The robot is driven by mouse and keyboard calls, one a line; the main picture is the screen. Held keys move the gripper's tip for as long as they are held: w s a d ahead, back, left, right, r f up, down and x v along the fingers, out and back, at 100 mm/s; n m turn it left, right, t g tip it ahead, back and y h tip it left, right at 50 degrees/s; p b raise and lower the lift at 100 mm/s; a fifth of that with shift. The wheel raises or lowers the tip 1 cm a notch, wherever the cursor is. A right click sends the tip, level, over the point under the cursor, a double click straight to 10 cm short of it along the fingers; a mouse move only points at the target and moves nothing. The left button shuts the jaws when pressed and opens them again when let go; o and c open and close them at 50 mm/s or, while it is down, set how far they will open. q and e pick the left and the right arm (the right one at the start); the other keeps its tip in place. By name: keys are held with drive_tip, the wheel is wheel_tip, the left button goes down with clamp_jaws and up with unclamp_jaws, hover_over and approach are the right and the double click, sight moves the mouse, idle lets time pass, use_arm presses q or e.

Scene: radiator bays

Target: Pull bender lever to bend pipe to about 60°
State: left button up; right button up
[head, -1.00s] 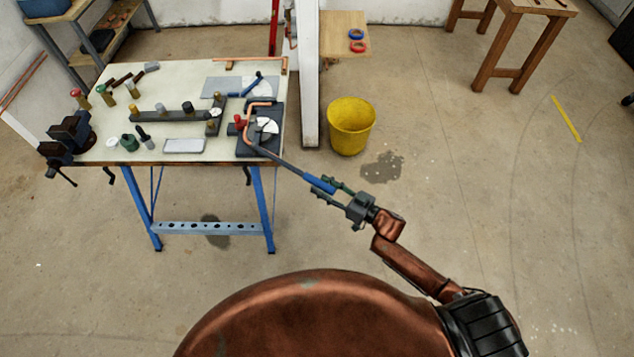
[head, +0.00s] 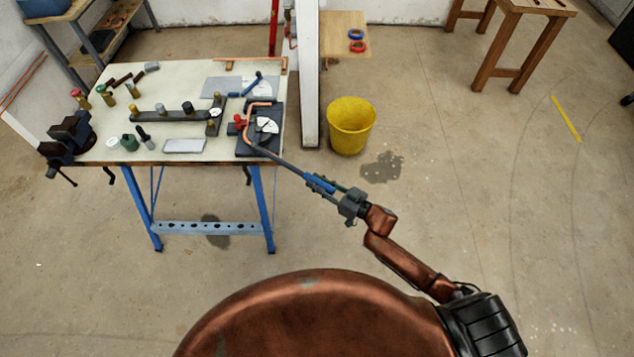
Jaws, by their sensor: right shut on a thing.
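The pipe bender (head: 259,141) sits at the right end of the workbench, with a white angle dial (head: 266,126) on it. A copper pipe (head: 249,112) with a bend in it lies in the bender. The bender lever (head: 280,160) is a dark bar with a blue grip and reaches past the bench's front right corner, over the floor. My right gripper (head: 322,183) is shut on the lever's blue grip. The exact pipe angle is too small to read. My left gripper is not in view.
The white-topped workbench (head: 184,70) with blue legs carries a vise (head: 70,137), small bottles and a grey tray (head: 184,146). A yellow bucket (head: 351,126) stands right of the bench, beside a white post (head: 305,80).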

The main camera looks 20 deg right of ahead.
clamp_jaws()
drive_tip(key=shift+w+d+f+b, duration=0.15)
drive_tip(key=shift+w+d+b, duration=0.1)
drive_tip(key=shift+d+b, duration=0.1)
drive_tip(key=shift+w+d+n+g+y+b, duration=0.25)
drive_tip(key=shift+w+d+g+y+b, duration=0.05)
drive_tip(key=shift+d, duration=0.3)
drive_tip(key=shift+w+d+n+g+y+b, duration=0.3)
drive_tip(key=shift+w+d, duration=0.05)
drive_tip(key=shift+d, duration=0.2)
drive_tip(key=shift+w+d+n+g+y+b, duration=0.25)
drive_tip(key=shift+w+d+g+y+b, duration=0.05)
drive_tip(key=shift+d, duration=0.3)
drive_tip(key=o, duration=0.8)
unclamp_jaws()
drive_tip(key=shift+d, duration=0.1)
drive_tip(key=shift+o, duration=0.4)
